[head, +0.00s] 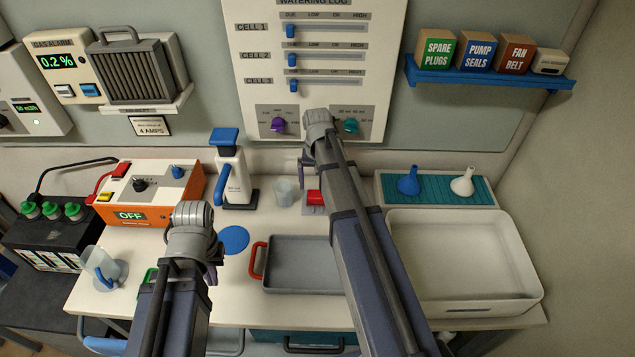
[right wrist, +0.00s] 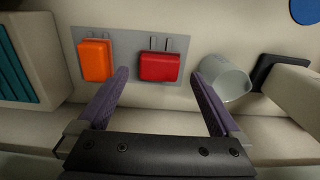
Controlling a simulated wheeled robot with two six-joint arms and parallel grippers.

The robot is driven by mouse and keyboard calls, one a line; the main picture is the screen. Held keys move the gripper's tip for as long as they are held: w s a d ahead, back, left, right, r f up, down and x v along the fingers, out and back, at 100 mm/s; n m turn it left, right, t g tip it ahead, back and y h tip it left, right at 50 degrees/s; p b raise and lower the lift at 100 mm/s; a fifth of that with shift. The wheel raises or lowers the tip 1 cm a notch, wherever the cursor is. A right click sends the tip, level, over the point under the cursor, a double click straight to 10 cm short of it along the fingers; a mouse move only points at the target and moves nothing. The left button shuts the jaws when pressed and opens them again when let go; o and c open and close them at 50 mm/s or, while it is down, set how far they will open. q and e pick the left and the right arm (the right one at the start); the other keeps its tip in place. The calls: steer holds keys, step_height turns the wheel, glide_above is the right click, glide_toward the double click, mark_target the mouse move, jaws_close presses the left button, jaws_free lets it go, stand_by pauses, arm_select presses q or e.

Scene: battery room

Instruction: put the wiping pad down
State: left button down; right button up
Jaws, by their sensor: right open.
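No item can be told for certain as the wiping pad. A red block (right wrist: 160,67) and an orange block (right wrist: 95,60) sit side by side on a grey plate (right wrist: 127,40); the red one also shows in the head view (head: 315,198). My right gripper (right wrist: 166,84) is open, its purple fingers either side of the red block in the picture; whether they touch it cannot be told. In the head view its arm hides the orange block. My left gripper (head: 212,272) is low over the bench's front left; its jaws are mostly hidden.
A clear cup (head: 286,192) and a blue-capped bottle (head: 231,170) stand left of the red block. A grey tray (head: 300,289) with a red handle lies in front, a white basin (head: 515,285) at right. A blue disc (head: 233,239) lies near my left gripper.

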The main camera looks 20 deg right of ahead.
mark_target(317, 197)
step_height(317, 197, up, 6)
steer(key=f+p, duration=0.1)
steer(key=p, duration=0.3)
arm_select(q)
step_height(317, 197, up, 5)
steer(key=shift+r, duration=0.2)
arm_select(e)
steer(key=s+a+n, duration=0.4)
steer(key=s+a, duration=0.5)
steer(key=a, duration=0.2)
steer(key=s+a+n+h, duration=0.1)
steer(key=s+a+n, duration=0.4)
steer(key=s+a, duration=0.3)
steer(key=a, duration=0.4)
steer(key=shift+s+a+r, duration=0.15)
steer(key=shift+s+r, duration=0.1)
steer(key=shift+s, duration=0.1)
arm_select(q)
step_height(317, 197, down, 3)
steer(key=shift+r+b, duration=0.15)
steer(key=shift+b, duration=1.1)
arm_select(e)
step_height(317, 197, down, 3)
steer(key=shift+r, duration=0.15)
